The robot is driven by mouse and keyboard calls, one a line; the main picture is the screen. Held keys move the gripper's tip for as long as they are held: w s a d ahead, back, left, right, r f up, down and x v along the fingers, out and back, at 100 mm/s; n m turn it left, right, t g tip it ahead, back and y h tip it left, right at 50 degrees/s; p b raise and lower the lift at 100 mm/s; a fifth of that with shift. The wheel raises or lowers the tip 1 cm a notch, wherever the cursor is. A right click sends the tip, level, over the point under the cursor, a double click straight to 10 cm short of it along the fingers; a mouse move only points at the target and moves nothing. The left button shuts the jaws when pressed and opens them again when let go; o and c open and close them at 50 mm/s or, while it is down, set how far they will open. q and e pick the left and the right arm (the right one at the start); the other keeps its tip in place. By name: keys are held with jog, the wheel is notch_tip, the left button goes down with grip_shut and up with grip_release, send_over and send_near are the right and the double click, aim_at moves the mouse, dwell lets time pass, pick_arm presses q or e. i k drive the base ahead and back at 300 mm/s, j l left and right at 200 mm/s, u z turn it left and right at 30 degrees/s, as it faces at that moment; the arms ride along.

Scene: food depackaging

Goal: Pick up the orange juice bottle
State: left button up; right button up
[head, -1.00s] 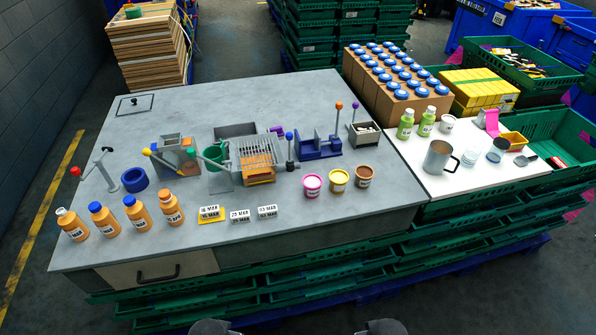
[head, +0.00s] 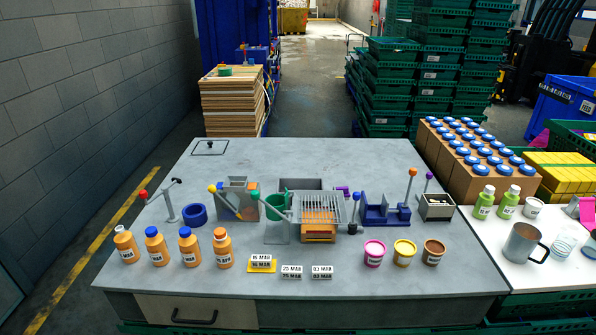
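Four orange bottles stand upright in a row at the front left of the grey table (head: 375,158). From left to right they are a white-capped bottle (head: 126,247), a blue-capped bottle (head: 156,248), another blue-capped bottle (head: 190,250) and an orange-capped bottle (head: 223,252). Each has a white label too small to read for sure. They stand apart, with narrow gaps. Neither of my grippers is in view.
Right of the bottles lie date blocks (head: 291,271) and several small tubs (head: 374,253). Behind are a blue ring (head: 194,215), a lever stand (head: 170,205) and a wire slicer (head: 319,212). The table's front left strip is clear.

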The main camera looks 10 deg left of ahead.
aim_at(124, 241)
jog(key=u, duration=1.6)
